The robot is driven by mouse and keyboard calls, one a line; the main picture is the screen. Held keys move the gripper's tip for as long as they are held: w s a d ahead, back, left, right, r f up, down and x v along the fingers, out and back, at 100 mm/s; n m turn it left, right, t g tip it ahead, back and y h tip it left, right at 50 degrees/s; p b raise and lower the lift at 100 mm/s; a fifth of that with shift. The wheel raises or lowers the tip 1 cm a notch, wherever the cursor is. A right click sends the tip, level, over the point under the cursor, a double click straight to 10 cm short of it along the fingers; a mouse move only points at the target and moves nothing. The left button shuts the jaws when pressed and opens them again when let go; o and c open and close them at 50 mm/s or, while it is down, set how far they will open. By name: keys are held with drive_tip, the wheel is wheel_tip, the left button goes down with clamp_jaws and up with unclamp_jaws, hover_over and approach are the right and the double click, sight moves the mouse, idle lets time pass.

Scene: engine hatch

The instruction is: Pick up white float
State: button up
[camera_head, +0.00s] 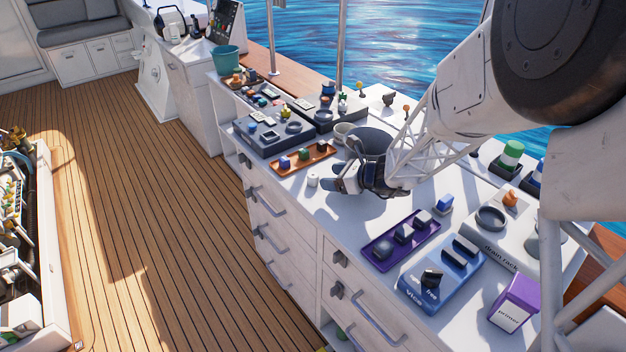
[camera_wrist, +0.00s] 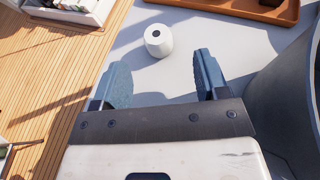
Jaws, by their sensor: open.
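The white float (camera_head: 312,180) is a small white cylinder standing on the white counter, just in front of the orange-brown tray. In the wrist view the float (camera_wrist: 158,40) shows a dark round hole in its top. It stands ahead of my gripper (camera_wrist: 162,84), roughly in line with the gap between the two blue fingers. The fingers are spread apart with only bare counter between them. In the head view my gripper (camera_head: 342,180) is low over the counter, to the right of the float and not touching it.
The orange-brown tray (camera_head: 277,170) with small coloured pieces lies behind the float. A grey bucket (camera_head: 371,142) stands close beside my gripper. A purple tray (camera_head: 375,258) and blue vice block (camera_head: 412,296) lie nearer. The counter's edge drops to the wooden deck on the left.

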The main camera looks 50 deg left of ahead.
sight(318, 177)
drive_tip(key=shift+s+a+f, duration=0.1)
drive_tip(key=shift+s+a, duration=0.05)
drive_tip(key=shift+a, duration=0.25)
drive_tip(key=shift+x, duration=2.6)
drive_tip(key=shift+s+d+f, duration=0.1)
drive_tip(key=shift+s, duration=0.05)
drive_tip(key=c, duration=1)
